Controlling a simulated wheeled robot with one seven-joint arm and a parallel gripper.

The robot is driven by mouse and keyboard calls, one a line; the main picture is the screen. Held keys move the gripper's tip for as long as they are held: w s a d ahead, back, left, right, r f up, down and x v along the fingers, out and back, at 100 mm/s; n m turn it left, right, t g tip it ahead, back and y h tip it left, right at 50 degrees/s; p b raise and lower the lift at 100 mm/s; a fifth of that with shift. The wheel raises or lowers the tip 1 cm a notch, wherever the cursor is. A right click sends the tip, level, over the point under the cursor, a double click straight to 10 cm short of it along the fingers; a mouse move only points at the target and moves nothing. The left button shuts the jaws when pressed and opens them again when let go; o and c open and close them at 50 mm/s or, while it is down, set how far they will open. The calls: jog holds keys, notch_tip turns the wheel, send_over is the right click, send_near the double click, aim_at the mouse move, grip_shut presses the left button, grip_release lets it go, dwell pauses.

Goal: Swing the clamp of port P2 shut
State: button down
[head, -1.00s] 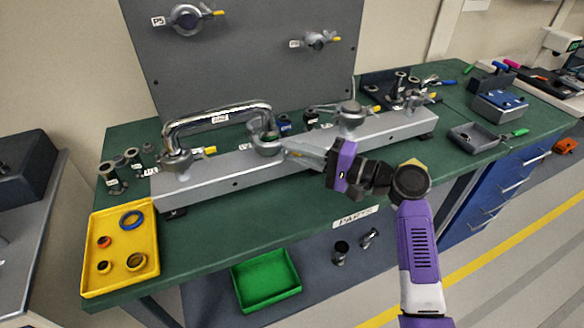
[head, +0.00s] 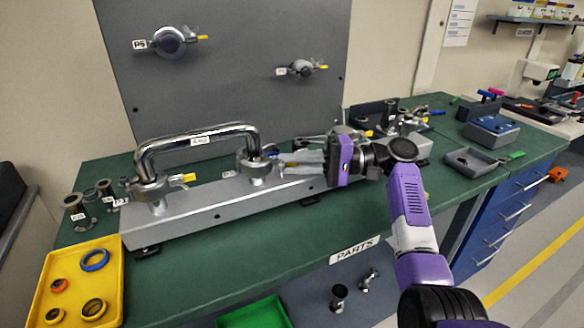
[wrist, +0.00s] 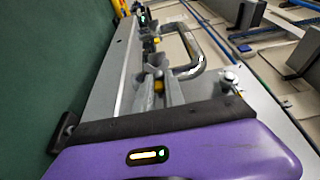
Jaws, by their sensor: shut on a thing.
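The middle port (head: 255,176) on the grey rail stands under the right end of the curved chrome pipe (head: 200,138); I take it as port P2, but its tag (head: 229,174) is too small to read. My gripper (head: 290,163) is at its right side, fingers pointing left. The fingers are shut on the yellow-tipped clamp lever (head: 281,170), which also shows between them in the wrist view (wrist: 158,87). The fingers hide most of the clamp, so I cannot tell how far its jaws are closed.
The left port (head: 155,192) has its own yellow-tipped clamp. The grey rail (head: 215,205) runs along the green bench. My gripper partly hides the right port. A yellow tray (head: 115,290) with several rings is at front left. The front bench strip is clear.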

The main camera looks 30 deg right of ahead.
dwell(0.3)
jog(key=c, duration=1.4)
grip_release()
jog(key=v, duration=0.7)
jog(key=shift+d+b, duration=0.35)
jog(key=shift+d, duration=0.05)
jog(key=shift+s, duration=0.1)
